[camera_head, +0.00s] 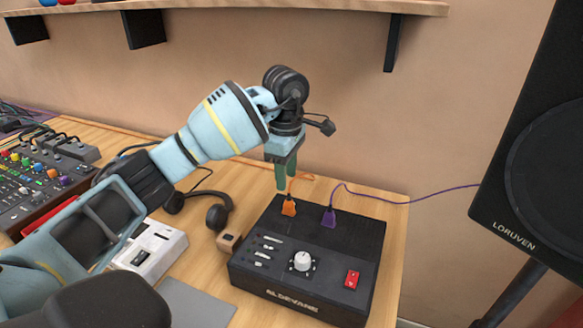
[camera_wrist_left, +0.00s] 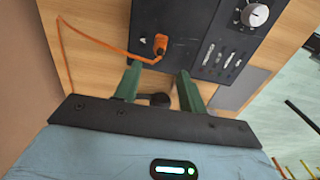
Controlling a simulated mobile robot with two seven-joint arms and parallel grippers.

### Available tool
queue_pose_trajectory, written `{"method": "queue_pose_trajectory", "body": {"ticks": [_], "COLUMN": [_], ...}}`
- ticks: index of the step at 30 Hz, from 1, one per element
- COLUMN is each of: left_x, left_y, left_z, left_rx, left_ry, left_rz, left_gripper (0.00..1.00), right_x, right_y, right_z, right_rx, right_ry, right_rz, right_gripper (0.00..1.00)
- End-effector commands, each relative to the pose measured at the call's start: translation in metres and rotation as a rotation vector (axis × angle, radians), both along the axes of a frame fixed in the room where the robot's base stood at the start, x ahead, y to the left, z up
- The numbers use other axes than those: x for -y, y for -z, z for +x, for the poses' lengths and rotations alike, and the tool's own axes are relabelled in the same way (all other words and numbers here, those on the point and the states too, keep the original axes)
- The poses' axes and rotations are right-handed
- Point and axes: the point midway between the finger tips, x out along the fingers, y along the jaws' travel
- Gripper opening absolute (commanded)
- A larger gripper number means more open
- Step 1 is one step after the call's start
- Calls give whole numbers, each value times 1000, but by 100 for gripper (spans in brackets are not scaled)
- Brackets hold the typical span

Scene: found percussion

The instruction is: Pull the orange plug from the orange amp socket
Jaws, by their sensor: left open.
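The black amp (camera_head: 310,255) stands on the wooden table, with sliders, a white knob and a red switch on its top. The orange plug (camera_head: 289,206) sits at its back left edge, with an orange cable running from it. The orange plug also shows in the left wrist view (camera_wrist_left: 160,44). The orange socket itself is hidden under the plug. My left gripper (camera_head: 286,185) points down just behind and above the orange plug. In the left wrist view its green fingers (camera_wrist_left: 158,80) are apart with nothing between them, and the plug lies beyond their tips. My right gripper is not in view.
A purple plug (camera_head: 329,217) stands right of the orange one, its cable running to the black speaker (camera_head: 535,150). Headphones (camera_head: 215,212), a white box (camera_head: 153,247) and a mixer (camera_head: 40,175) lie to the left. A shelf (camera_head: 240,5) hangs above.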

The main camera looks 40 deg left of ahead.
Motion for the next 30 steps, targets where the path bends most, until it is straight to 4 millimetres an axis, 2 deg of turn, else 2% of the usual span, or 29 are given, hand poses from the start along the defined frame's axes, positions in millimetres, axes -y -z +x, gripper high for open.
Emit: {"method": "queue_pose_trajectory", "body": {"ticks": [5,12,18,30], "left_x": [0,0,1,1], "left_y": [15,49,70,77], "left_z": [-1,-1,0,0], "left_rx": [-4,-4,-2,1], "left_ry": [0,0,1,1], "left_rz": [-1,-1,-1,-1], "left_gripper": [41,41,41,41], "right_x": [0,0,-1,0], "right_y": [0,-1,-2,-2], "right_z": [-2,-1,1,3], "right_rx": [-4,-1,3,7], "right_ry": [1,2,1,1], "right_rz": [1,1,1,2], "right_gripper": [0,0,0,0]}}
